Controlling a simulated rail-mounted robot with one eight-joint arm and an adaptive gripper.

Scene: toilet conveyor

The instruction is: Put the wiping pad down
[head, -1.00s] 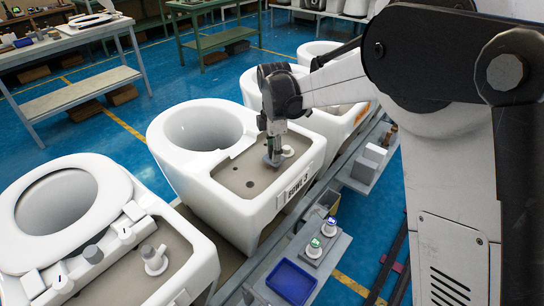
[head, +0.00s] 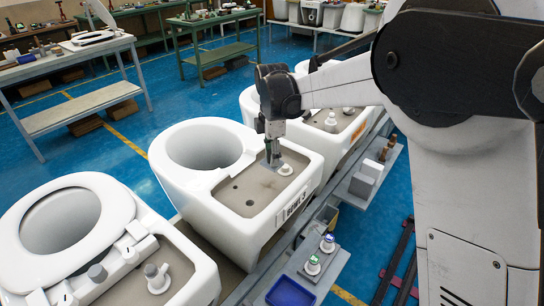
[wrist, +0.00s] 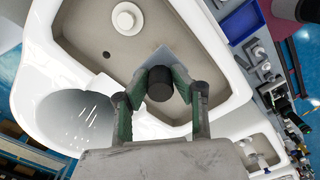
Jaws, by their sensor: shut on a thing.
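The wiping pad is a thin grey plate (wrist: 166,55) with a dark round knob (wrist: 160,84). My gripper is shut on the knob, its green-lined fingers (wrist: 160,85) on either side of it in the wrist view. In the head view my gripper (head: 273,150) is over the grey-brown deck (head: 232,205) of the middle white toilet bowl, and the pad (head: 271,164) is just below it. I cannot tell whether the pad touches the deck. A white round fitting (head: 285,169) stands on the deck close beside the pad; it also shows in the wrist view (wrist: 128,18).
A grey rail with a blue tray (head: 290,293), two small capped bottles (head: 320,252) and grey blocks (head: 366,178) runs along the right. A bowl with a seat (head: 70,220) stands at the front left. Another bowl (head: 335,122) is behind. Worktables (head: 80,60) are at the back.

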